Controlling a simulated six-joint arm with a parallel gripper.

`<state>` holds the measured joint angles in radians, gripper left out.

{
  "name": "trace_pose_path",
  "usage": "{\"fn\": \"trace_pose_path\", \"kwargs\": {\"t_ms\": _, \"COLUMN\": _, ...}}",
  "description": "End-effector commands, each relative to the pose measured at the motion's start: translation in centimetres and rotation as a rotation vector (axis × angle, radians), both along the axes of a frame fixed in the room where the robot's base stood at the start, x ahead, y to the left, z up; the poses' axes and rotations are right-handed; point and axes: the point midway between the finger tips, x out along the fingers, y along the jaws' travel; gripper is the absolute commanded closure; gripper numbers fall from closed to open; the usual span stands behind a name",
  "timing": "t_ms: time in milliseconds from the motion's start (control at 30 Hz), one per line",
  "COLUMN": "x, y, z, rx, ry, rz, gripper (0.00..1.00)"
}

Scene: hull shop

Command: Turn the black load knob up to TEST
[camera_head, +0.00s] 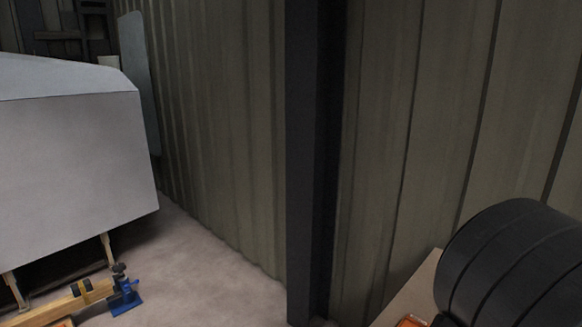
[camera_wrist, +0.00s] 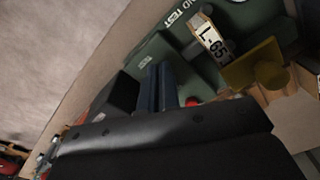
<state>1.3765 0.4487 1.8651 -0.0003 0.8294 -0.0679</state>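In the wrist view, a green panel or housing (camera_wrist: 206,82) shows at the top, with white lettering that ends in "ND TEST". I cannot make out the black load knob for certain; a dark block (camera_wrist: 116,95) stands at the panel's left side. The broad black body of my gripper (camera_wrist: 165,145) fills the lower part of the wrist view. Its fingertips are not clear, so I cannot tell its opening. The head view shows neither panel nor knob.
In the wrist view, an olive-yellow part (camera_wrist: 254,66) and a dark blue upright part (camera_wrist: 157,88) stand close by. In the head view, a pale hull (camera_head: 70,155) stands left, with a blue clamp (camera_head: 124,296) below. A dark post (camera_head: 302,150) rises before the ribbed wall.

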Motion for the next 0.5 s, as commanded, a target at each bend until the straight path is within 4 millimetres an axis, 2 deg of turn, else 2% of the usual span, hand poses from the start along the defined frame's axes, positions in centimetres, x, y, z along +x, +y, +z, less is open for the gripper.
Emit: {"fn": "trace_pose_path", "kwargs": {"t_ms": 500, "x": -0.05, "y": 0.66, "z": 0.27, "rx": -0.005, "ry": -0.001, "rz": 0.0, "gripper": 1.0}}
